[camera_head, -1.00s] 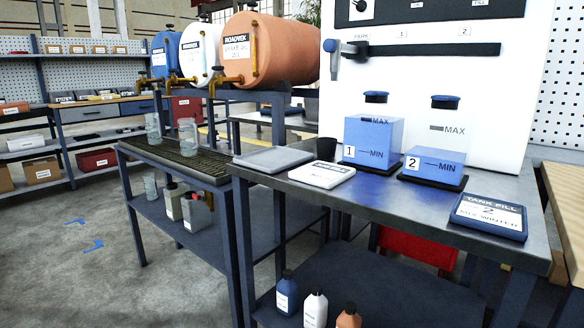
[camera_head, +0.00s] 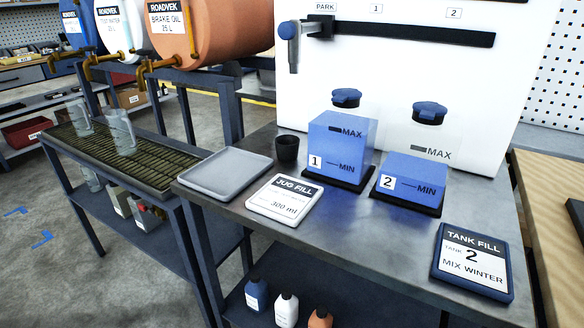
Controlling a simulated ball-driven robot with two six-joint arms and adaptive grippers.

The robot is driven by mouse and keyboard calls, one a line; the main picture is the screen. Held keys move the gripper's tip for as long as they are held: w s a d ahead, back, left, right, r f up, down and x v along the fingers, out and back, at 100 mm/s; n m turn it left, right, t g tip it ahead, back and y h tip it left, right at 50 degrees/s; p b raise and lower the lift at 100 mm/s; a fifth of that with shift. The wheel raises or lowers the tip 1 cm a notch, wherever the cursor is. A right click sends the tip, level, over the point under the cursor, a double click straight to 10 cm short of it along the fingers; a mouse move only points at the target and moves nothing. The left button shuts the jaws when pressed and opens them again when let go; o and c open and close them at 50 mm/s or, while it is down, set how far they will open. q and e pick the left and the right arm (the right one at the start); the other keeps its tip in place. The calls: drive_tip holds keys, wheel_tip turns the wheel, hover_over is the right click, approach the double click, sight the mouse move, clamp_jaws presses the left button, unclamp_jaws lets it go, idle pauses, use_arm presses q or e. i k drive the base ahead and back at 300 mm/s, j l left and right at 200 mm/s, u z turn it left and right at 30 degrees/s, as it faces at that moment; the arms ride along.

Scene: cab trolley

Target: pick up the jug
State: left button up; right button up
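Two clear jugs stand upright on the slatted drip grate (camera_head: 160,168) at the left, below the drum taps. The nearer jug (camera_head: 120,132) is to the right, and the other jug (camera_head: 79,118) is just to its left and farther back. Both are see-through, and I cannot make out any liquid in them. A sign reading "JUG FILL 300 ml" (camera_head: 286,198) lies on the metal table. Neither of my grippers is in view.
A grey tray (camera_head: 226,174), a dark cup (camera_head: 288,148), two blue tanks numbered 1 (camera_head: 340,148) and 2 (camera_head: 411,182), and a "TANK FILL 2 MIX WINTER" sign (camera_head: 473,261) are on the table. Bottles (camera_head: 286,308) stand on its lower shelf. Open floor (camera_head: 30,215) lies left.

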sight(75, 108)
drive_tip(key=j+u, duration=0.5)
drive_tip(key=j, duration=1)
drive_tip(key=k+j, duration=0.05)
